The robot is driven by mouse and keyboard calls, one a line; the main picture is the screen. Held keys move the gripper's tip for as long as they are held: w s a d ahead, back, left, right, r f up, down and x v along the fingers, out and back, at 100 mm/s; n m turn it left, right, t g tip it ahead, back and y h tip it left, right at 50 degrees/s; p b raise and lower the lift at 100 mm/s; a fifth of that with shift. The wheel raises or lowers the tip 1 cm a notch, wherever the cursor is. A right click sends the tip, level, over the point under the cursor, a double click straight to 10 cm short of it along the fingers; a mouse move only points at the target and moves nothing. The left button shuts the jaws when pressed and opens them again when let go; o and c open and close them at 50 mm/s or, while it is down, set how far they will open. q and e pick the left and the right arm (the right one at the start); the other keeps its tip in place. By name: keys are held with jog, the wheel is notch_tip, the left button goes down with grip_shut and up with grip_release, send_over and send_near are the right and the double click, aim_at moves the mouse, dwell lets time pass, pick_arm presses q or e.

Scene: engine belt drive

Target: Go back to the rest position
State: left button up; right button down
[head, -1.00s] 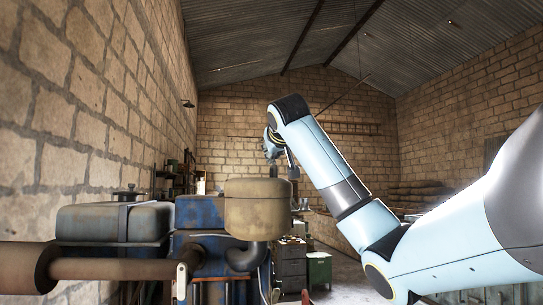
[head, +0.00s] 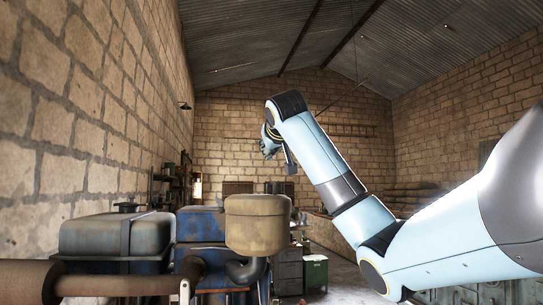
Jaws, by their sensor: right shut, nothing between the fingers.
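My right arm reaches in from the right, bends at a raised elbow, and ends above and behind the engine in the head view. My right gripper (head: 290,166) is small and dark, hanging from the wrist in front of the back wall. It is shut and holds nothing that I can see. It appears just above the rusty tan canister (head: 257,222) of the engine, apart from it in the picture. The engine also shows a blue block (head: 200,226) and a grey-green tank (head: 115,236). My left gripper is not in view.
A rusty horizontal pipe (head: 110,284) crosses the lower left front. A green cabinet (head: 315,272) and grey drawers (head: 289,270) stand behind the engine. A stone wall (head: 90,110) runs close along the left. The air above the engine is clear around my arm.

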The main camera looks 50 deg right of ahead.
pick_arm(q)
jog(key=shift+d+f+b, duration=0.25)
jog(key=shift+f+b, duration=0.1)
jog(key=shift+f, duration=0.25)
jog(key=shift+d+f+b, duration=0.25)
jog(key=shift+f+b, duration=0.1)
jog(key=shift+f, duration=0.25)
pick_arm(e)
jog(key=f+v, duration=0.1)
jog(key=v, duration=0.6)
jog(key=shift+s+r, duration=0.2)
jog(key=shift+s, duration=0.2)
